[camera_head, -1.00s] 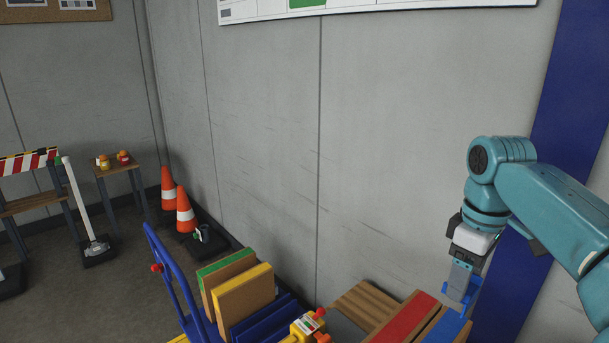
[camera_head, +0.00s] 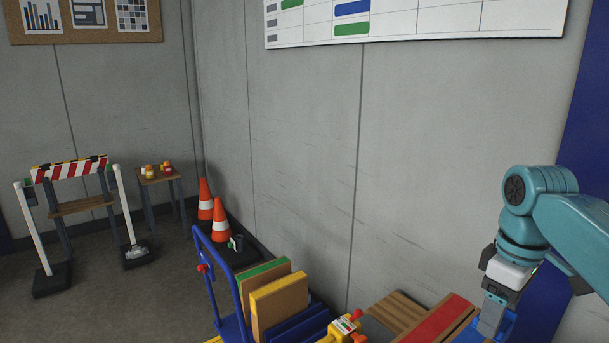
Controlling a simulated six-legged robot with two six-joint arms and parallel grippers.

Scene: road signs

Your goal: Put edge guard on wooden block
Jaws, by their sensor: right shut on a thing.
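My right gripper (camera_head: 491,322) is at the lower right, pointing down, shut on a blue piece (camera_head: 509,326) that looks like an edge guard. Only part of the blue piece shows; the fingers and the frame's bottom edge hide the rest. Just left of it is a wooden block with a red edge strip (camera_head: 440,319). I cannot tell whether the blue piece touches a block. On the blue cart stand wooden boards with a green edge (camera_head: 263,270) and a yellow edge (camera_head: 278,287). My left gripper is out of view.
The blue cart (camera_head: 222,285) stands at the bottom centre, with a yellow tool (camera_head: 341,328) beside its load. A slatted wooden surface (camera_head: 398,309) lies left of the red strip. Orange cones (camera_head: 220,222), a striped barrier (camera_head: 70,169) and a small table (camera_head: 158,177) stand behind, left.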

